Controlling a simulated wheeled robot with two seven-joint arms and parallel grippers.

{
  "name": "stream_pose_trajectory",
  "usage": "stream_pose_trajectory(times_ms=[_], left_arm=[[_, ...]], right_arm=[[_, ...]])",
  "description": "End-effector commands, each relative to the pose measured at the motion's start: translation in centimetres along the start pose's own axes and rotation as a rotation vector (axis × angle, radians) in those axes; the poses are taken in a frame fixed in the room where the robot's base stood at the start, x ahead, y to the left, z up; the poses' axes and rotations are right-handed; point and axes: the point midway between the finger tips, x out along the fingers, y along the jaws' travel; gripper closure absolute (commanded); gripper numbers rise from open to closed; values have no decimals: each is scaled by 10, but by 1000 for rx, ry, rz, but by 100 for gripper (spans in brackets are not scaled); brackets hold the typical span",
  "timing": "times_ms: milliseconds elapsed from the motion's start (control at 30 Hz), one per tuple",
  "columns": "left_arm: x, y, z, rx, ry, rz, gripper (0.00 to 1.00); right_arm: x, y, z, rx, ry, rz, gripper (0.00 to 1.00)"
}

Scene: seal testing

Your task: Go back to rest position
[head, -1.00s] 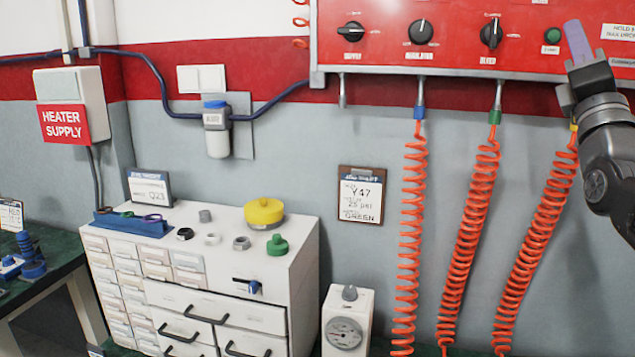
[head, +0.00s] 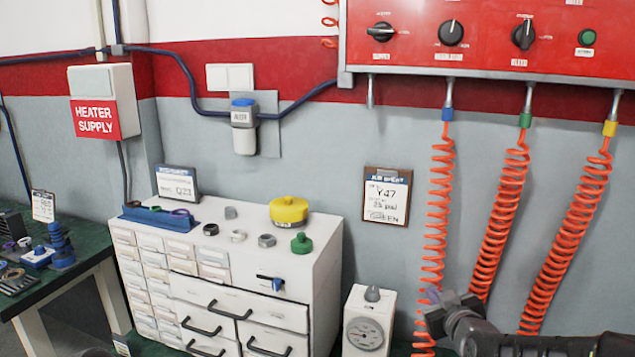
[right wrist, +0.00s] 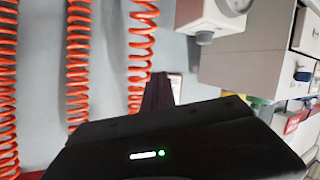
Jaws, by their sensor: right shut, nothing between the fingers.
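My right gripper (head: 434,298) is low in the head view, in front of the lower part of the orange coiled hoses. It is shut and empty, and its purple-grey fingertips point up and to the left. In the right wrist view its dark fingers (right wrist: 158,92) show shut beyond the black wrist housing. My left gripper is not in view.
The red control panel (head: 480,35) with knobs is above the hoses (head: 500,210). The white gauge box (head: 368,318) stands just left of my right gripper. A white drawer cabinet (head: 215,260) with small parts is further left.

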Motion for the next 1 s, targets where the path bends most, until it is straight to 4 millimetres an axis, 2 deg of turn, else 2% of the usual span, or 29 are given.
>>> stream_pose_trajectory(times_ms=[33, 167, 200, 267, 300, 367, 400, 467, 500, 600, 733, 833, 1000], left_arm=[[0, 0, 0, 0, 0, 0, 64], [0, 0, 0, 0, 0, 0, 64], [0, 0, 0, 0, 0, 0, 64], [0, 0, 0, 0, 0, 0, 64], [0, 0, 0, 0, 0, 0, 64], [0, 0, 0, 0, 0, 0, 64], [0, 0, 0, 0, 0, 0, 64], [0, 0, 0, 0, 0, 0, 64], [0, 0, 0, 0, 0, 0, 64], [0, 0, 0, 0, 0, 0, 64], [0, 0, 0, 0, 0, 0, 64], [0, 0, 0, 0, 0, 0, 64], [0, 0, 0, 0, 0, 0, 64]], right_arm=[[2, -28, 38, 79, -74, -46, 100], [-7, -92, 125, 283, -262, -132, 100], [-14, -112, 151, 339, -324, -153, 100], [-28, -142, 189, 419, -420, -181, 100], [-40, -161, 213, 467, -485, -196, 100], [-60, -190, 249, 533, -586, -216, 100], [-76, -208, 272, 569, -654, -228, 100], [-104, -235, 305, 614, -758, -246, 100], [-124, -252, 325, 635, -825, -258, 100], [-174, -287, 366, 653, -973, -296, 100], [-227, -320, 400, 651, -1112, -343, 100], [-250, -334, 415, 650, -1173, -365, 100], [-258, -339, 423, 653, -1200, -372, 100]])
